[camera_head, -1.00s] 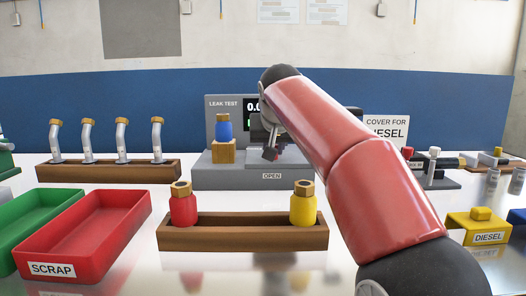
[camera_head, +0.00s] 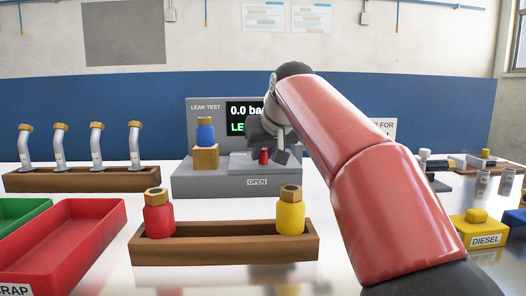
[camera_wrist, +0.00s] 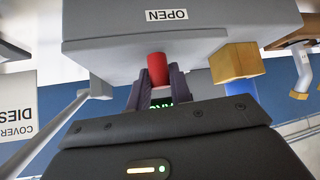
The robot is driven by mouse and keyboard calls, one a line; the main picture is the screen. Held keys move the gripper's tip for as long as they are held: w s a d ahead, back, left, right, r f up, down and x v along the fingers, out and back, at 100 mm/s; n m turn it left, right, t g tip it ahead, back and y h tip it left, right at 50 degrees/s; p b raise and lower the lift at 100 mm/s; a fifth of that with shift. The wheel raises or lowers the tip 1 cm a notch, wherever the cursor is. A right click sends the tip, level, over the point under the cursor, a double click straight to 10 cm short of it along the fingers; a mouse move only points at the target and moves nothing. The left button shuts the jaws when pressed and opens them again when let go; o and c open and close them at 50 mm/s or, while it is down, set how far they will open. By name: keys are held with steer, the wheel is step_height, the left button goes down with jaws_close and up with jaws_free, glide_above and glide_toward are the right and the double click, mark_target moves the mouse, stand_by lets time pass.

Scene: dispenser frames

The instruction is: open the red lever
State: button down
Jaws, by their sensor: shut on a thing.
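The red lever (camera_head: 264,156) stands on the grey leak test station (camera_head: 182,183), just above its OPEN label (camera_head: 257,182). In the wrist view the red lever (camera_wrist: 157,68) sits between the dark fingers of my gripper (camera_wrist: 158,92), with its red end showing past them. My gripper (camera_head: 273,155) is shut on it. The OPEN label (camera_wrist: 167,15) appears upside down there, beyond the lever. The lever's base is hidden by the fingers. The station's screen (camera_head: 238,115) shows 0.0 and green text, partly covered by my arm.
A blue bottle (camera_head: 205,133) stands on a yellow block (camera_head: 205,157) on the station. A wooden rack (camera_head: 225,248) with a red bottle (camera_head: 158,215) and a yellow bottle (camera_head: 290,214) stands in front. A red tray (camera_head: 60,245) is at left.

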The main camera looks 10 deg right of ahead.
steer(key=c, duration=1.4)
jaws_free()
steer(key=shift+a, duration=0.3)
steer(key=shift+o, duration=0.5)
steer(key=shift+d, duration=0.15)
steer(key=v, duration=0.7)
steer(key=shift+s+r+p, duration=0.25)
steer(key=shift+r+p, duration=0.05)
steer(key=shift+p, duration=0.1)
steer(key=shift+s, duration=0.1)
